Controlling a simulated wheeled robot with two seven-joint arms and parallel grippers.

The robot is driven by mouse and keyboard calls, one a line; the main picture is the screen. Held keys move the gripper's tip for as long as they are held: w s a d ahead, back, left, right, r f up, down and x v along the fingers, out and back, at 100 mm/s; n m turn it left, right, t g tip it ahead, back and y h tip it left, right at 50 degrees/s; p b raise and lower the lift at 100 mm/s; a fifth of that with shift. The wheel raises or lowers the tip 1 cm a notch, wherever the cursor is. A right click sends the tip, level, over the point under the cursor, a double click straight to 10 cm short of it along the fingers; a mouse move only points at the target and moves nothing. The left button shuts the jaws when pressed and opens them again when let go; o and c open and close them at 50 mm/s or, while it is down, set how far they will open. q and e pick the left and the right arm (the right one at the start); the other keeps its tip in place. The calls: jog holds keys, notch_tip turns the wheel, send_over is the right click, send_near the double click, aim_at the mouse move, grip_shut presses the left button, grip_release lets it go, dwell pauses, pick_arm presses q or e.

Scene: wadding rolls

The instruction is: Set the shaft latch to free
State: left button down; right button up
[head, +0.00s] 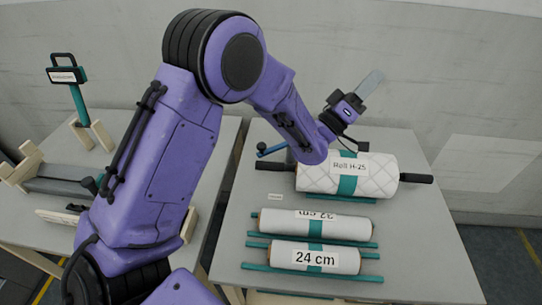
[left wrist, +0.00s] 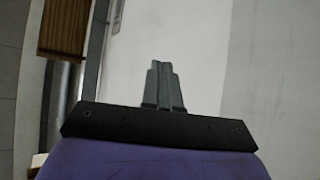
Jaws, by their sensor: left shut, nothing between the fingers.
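My left gripper (head: 371,83) is raised above and behind the large quilted roll marked "Roll H-25" (head: 372,178) on the right table. Its fingers point up and to the right. In the left wrist view its two grey fingers (left wrist: 164,85) are together with nothing between them, against a pale wall. A dark-knobbed lever (head: 90,185) shows on the left table, partly hidden by my arm. I cannot tell for certain which is the shaft latch, or its setting. My right gripper is out of view.
Two smaller rolls, one marked "24 cm" (head: 330,260) and one with an upside-down label (head: 340,226), lie between green bars at the front of the right table (head: 420,235). A green post with a sign (head: 65,76) stands on the left table. My left arm hides much between.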

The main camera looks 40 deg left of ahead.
pick_arm(q)
jog(key=s+a+f+n+g+y+b, duration=0.15)
jog(key=f+n+g+y, duration=0.3)
jog(key=n+y, duration=0.55)
jog(key=s+a+f+n+g+y, duration=0.35)
jog(key=n+g+y, duration=0.2)
jog(key=n, duration=0.85)
jog(key=s+a+f+n+g+y, duration=0.1)
jog(key=f+n+g+y, duration=0.35)
jog(key=n+y, duration=0.5)
jog(key=n+g+h, duration=0.2)
jog(key=n+g, duration=0.4)
jog(key=n, duration=0.7)
send_near(265, 149)
jog(key=p+x, duration=0.4)
jog(key=x, duration=0.1)
jog(key=shift+a+f+p, duration=0.1)
jog(key=shift+a+p, duration=0.25)
jog(key=shift+w+a+f, duration=0.1)
jog(key=shift+a+f, duration=0.05)
jog(key=shift+a, duration=0.25)
jog(key=shift+d, duration=0.1)
